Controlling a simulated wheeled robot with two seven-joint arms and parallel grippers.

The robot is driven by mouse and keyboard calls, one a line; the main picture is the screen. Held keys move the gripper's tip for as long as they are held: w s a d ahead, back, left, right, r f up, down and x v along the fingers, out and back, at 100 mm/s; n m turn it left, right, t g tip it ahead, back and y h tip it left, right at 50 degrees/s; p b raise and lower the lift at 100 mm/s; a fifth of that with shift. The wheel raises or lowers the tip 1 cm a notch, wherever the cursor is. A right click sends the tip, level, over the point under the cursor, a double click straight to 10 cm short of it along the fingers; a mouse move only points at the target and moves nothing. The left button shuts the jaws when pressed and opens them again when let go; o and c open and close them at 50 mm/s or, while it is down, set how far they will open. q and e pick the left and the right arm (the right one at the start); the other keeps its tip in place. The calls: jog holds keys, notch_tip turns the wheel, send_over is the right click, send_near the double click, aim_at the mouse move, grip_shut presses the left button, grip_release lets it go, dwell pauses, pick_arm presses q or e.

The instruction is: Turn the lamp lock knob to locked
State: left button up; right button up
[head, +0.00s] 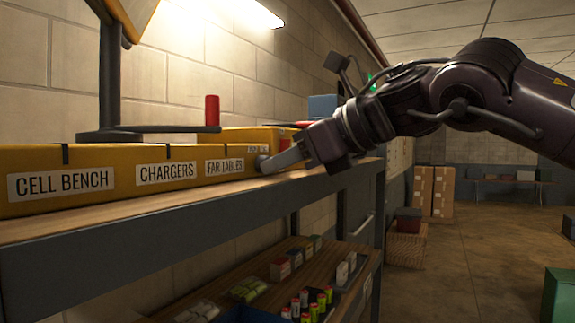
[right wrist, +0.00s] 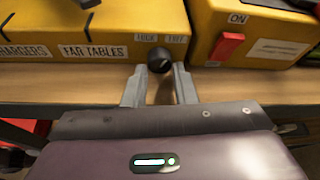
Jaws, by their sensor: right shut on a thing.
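The lamp lock knob (right wrist: 160,60) is a dark round knob on the front of a yellow box (head: 120,160), below two small labels that seem to read LOCK and FREE. In the head view the knob (head: 261,163) shows only in part, at the box's right end beside the FAR TABLES label. My right gripper (right wrist: 159,80) has one finger on each side of the knob and is shut on it. It comes in from the right in the head view (head: 276,161). Which label the knob points to cannot be told. My left gripper is not in view.
A second yellow box with a red rocker switch (right wrist: 226,46) labelled ON stands just right of the knob. The wooden shelf (head: 150,210) has a free front strip; batteries fill a lower shelf (head: 305,303).

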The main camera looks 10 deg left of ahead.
jog(key=o, duration=1)
jog(key=shift+w+a, duration=0.15)
jog(key=shift+a, duration=0.2)
jog(key=b+v, duration=0.3)
jog(key=v, duration=0.5)
jog(key=shift+a+f, duration=0.1)
jog(key=shift+c, duration=0.2)
